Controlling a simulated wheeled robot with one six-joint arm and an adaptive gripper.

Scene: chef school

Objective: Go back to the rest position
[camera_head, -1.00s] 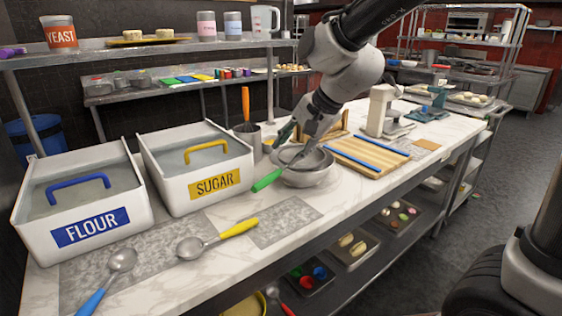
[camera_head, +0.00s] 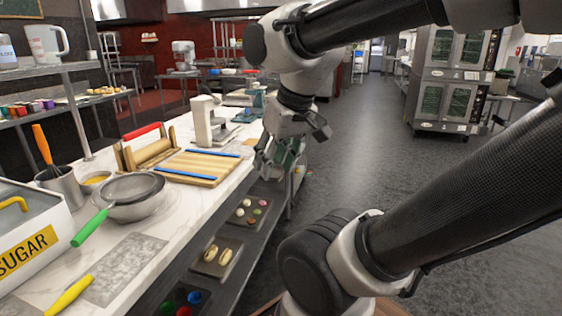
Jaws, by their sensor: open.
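My gripper (camera_head: 268,172) hangs at the end of my folded arm, beside the right edge of the marble counter (camera_head: 165,222) and above the floor. It is open, and I see nothing in it. Its fingers are small and partly dark in this view. The sieve with the green handle (camera_head: 91,228) rests on a metal bowl (camera_head: 140,207) on the counter, well to the left of my gripper.
Trays of small items lie on the shelf below (camera_head: 240,232). Open grey floor (camera_head: 375,160) lies to the right, with ovens (camera_head: 448,80) beyond.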

